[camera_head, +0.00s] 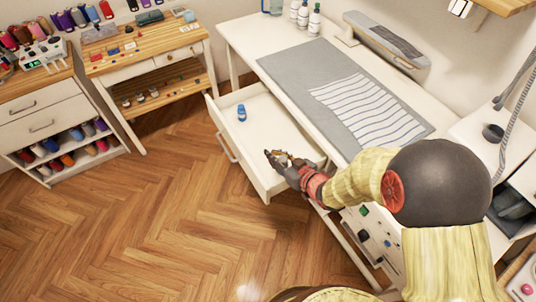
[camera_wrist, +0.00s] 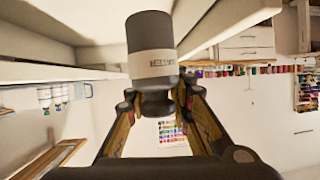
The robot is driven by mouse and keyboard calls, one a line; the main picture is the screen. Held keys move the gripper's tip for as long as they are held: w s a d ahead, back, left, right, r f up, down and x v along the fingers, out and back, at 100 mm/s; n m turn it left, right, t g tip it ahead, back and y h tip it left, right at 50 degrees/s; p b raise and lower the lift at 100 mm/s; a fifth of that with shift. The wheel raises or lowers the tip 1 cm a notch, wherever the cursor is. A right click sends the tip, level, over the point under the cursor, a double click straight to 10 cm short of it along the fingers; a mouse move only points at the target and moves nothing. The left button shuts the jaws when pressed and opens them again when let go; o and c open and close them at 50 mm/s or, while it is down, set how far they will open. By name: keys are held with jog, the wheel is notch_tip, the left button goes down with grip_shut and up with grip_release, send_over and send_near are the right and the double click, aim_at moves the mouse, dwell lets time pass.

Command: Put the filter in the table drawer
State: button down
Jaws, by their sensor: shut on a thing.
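The filter (camera_wrist: 152,60) is a dark grey cylinder with a white label band, held between my gripper's two fingers in the wrist view. My gripper (camera_wrist: 157,108) is shut on its narrower lower end. In the head view my gripper (camera_head: 280,158) is over the right part of the open table drawer (camera_head: 262,140); I cannot make out the filter clearly there. The white drawer is pulled out from under the white table (camera_head: 245,38). A small blue object (camera_head: 241,113) stands in the drawer's left part. Whether the filter touches the drawer cannot be told.
A grey mat with a striped sheet (camera_head: 365,108) lies on the table, with bottles (camera_head: 303,15) at its far end. A wooden workbench (camera_head: 145,50) and a cabinet with spools (camera_head: 70,150) stand at the left. The wooden floor (camera_head: 150,220) before the drawer is clear.

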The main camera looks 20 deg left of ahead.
jog(key=w+a+f+b, duration=0.1)
jog(key=f, duration=0.1)
jog(key=w+a+f, duration=0.2)
jog(key=w+a+f+b, duration=0.1)
jog(key=w+f, duration=0.1)
jog(key=shift+a+f+b, duration=0.2)
jog(key=shift+a+b, duration=0.05)
jog(key=shift+b, duration=0.1)
jog(key=shift+w+a+f+b, duration=0.1)
jog(key=shift+f+b, duration=0.35)
jog(key=shift+f, duration=0.45)
jog(key=shift+w+a+f+b, duration=0.1)
jog(key=shift+f+b, duration=0.35)
jog(key=shift+f, duration=0.4)
jog(key=shift+f, duration=0.2)
jog(key=c, duration=1.6)
grip_release()
jog(key=shift+o, duration=0.3)
jog(key=shift+r, duration=0.1)
jog(key=shift+s+d+r, duration=0.1)
jog(key=shift+d+r, duration=0.05)
jog(key=shift+r, duration=0.05)
jog(key=p+v, duration=0.3)
jog(key=v, duration=0.8)
jog(key=shift+s+d, duration=0.25)
jog(key=shift+d, duration=0.05)
